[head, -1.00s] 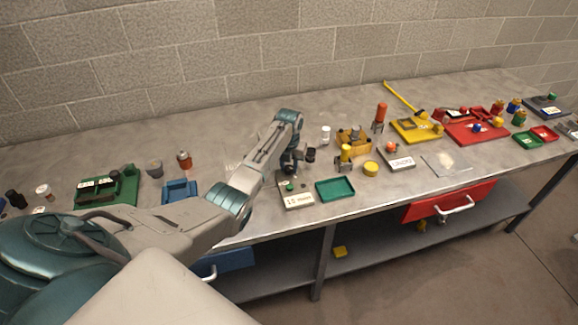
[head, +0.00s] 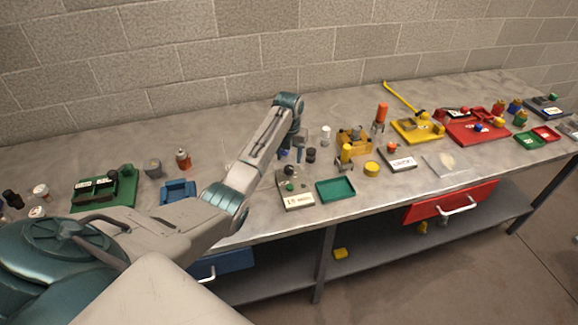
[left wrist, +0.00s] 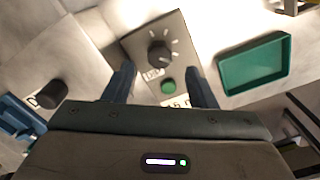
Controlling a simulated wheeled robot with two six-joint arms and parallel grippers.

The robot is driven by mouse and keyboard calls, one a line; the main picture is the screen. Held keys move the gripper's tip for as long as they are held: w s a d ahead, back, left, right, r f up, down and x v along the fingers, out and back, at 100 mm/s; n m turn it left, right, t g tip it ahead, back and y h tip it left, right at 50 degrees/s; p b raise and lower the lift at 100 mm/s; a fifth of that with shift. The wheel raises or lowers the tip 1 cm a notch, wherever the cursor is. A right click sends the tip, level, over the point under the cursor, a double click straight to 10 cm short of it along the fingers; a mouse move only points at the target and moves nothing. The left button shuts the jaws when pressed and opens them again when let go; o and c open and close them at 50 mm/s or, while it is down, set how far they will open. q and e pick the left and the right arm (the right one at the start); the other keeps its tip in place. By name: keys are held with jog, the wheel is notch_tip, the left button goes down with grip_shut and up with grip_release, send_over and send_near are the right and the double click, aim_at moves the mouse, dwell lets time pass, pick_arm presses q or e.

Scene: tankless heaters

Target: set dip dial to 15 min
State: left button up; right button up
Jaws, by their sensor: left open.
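The dip dial is a round black knob (left wrist: 159,54) with pale tick marks around it, on a grey box (head: 297,199). The knob also shows in the head view (head: 290,171). I cannot tell which tick it points to. My left gripper (head: 294,154) is open and empty above the box. My right gripper is not seen.
A green tray (head: 336,190) lies right of the box. A blue holder (head: 179,192) is at left. The bench's front edge is close to the box.

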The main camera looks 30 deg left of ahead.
aim_at(289, 167)
pick_arm(q)
jog(key=shift+r+b, duration=0.8)
jog(key=shift+r, duration=2.05)
